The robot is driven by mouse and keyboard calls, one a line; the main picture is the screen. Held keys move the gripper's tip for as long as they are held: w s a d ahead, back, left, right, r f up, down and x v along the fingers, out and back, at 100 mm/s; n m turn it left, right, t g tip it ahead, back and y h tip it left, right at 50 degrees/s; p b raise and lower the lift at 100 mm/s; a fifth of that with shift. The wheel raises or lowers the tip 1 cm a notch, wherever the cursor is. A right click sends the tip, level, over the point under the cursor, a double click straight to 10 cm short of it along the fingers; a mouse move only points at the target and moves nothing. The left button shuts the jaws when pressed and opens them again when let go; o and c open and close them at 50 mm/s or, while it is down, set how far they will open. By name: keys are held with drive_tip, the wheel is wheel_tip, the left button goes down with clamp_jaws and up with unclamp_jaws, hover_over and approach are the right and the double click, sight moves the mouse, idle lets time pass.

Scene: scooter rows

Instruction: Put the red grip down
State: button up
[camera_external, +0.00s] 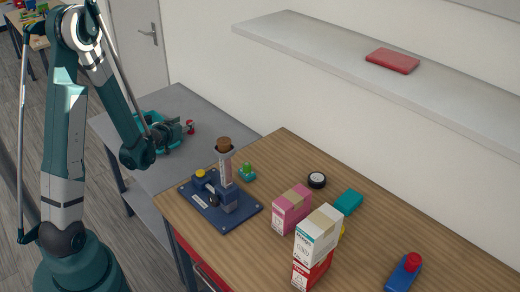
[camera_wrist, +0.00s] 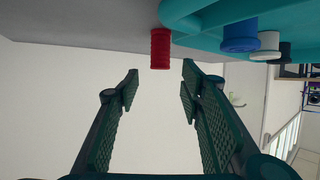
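The red grip (camera_wrist: 160,48) is a small ribbed cylinder in the wrist view. It appears to stand on the grey table beside a teal container. It lies just beyond my open fingertips, lined up with the gap between them, with no contact visible. The grey table (camera_external: 187,97) shows behind and beside my arm.
The teal container (camera_wrist: 188,14) is close to the grip, with a blue cylinder (camera_wrist: 240,36) and a white one (camera_wrist: 268,44) by it. The wooden table (camera_external: 265,160) holds a blue fixture (camera_external: 240,214), boxes (camera_external: 291,208) and small parts. The grey table's back is clear.

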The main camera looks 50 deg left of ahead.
sight(189, 122)
drive_tip(key=shift+x, duration=0.95)
drive_tip(key=shift+b+x, duration=0.75)
drive_tip(key=shift+x, duration=1.9)
drive_tip(key=shift+c, duration=0.3)
drive_tip(key=c, duration=1)
drive_tip(key=shift+r+p, duration=1.6)
drive_tip(key=shift+r, duration=3.4)
